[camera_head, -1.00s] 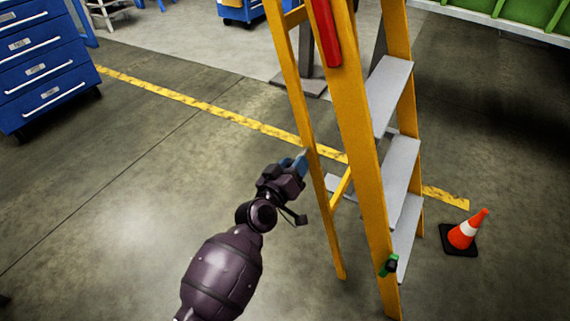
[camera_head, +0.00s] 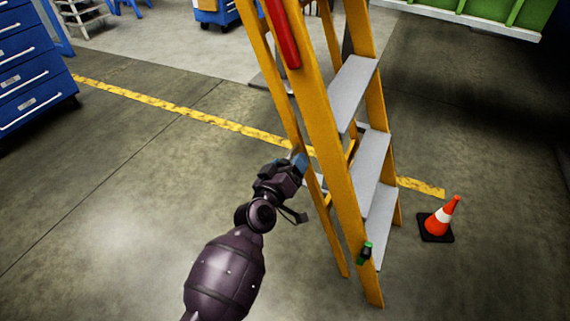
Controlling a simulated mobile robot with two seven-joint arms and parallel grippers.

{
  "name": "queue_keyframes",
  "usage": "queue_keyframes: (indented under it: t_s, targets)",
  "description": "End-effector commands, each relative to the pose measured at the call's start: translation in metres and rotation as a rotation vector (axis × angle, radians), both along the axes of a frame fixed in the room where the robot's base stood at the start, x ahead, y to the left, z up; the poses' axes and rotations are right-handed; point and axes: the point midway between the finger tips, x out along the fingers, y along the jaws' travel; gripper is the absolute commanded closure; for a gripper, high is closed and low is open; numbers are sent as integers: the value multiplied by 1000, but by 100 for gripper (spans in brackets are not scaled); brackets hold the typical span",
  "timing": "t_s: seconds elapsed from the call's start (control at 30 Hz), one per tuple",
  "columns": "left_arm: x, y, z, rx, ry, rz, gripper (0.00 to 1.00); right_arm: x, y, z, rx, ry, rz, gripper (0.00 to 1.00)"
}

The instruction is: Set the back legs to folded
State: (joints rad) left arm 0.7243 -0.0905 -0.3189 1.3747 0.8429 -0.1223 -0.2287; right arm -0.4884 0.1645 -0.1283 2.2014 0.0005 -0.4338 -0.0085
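A yellow stepladder (camera_head: 326,158) with grey treads stands upright on the floor, right of centre. Its back legs (camera_head: 270,78) are the thinner yellow rails on the left, apart from the front rails at the floor. My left gripper (camera_head: 299,163) has its blue fingertips at the left back leg, low on the rail. The fingertips overlap the rail in the picture; whether they are closed around it is hidden. A red part (camera_head: 283,36) lies along the upper front rail, and a green and black part (camera_head: 366,251) sits near its foot. My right gripper is out of view.
An orange cone (camera_head: 441,218) on a black base stands right of the ladder. A blue drawer cabinet (camera_head: 33,75) is at the left. A yellow floor line (camera_head: 190,110) runs behind the ladder. The floor left of the ladder is clear.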

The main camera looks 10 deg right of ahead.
Motion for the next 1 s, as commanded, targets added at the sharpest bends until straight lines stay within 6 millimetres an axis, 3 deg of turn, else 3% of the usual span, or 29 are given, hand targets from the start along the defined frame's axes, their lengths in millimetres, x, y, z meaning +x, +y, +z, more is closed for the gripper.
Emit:
queue_keyframes:
  t_s: [0.53,1.0]
  targets:
    - [-8,6,1,2,-2,-1,37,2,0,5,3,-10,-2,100]
    - [-66,49,2,3,-3,-1,37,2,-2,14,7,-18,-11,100]
